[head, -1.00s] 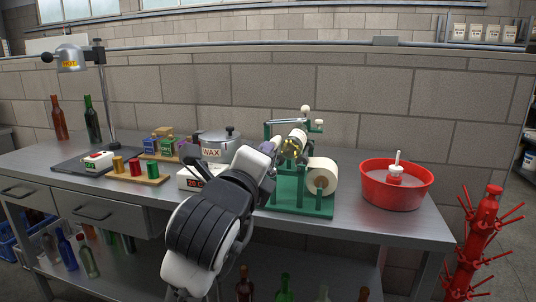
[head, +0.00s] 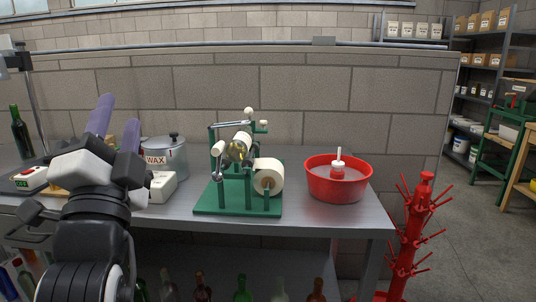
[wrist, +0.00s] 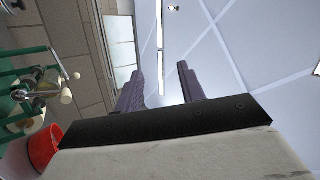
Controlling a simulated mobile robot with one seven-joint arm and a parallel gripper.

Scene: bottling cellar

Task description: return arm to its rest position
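My gripper (head: 116,118) is raised above the left part of the steel bench in the head view, its two purple fingers pointing up. In the wrist view the fingers (wrist: 158,85) stand apart with nothing between them, and the ceiling shows beyond. My gripper touches nothing that I can see. My arm hides part of the bench's left side.
The bench (head: 330,222) holds a wax pot (head: 167,155), a green labelling machine (head: 238,205) with a paper roll, and a red basin (head: 340,185). A green bottle (head: 20,135) stands at far left. A red bottle tree (head: 408,235) stands right of the bench.

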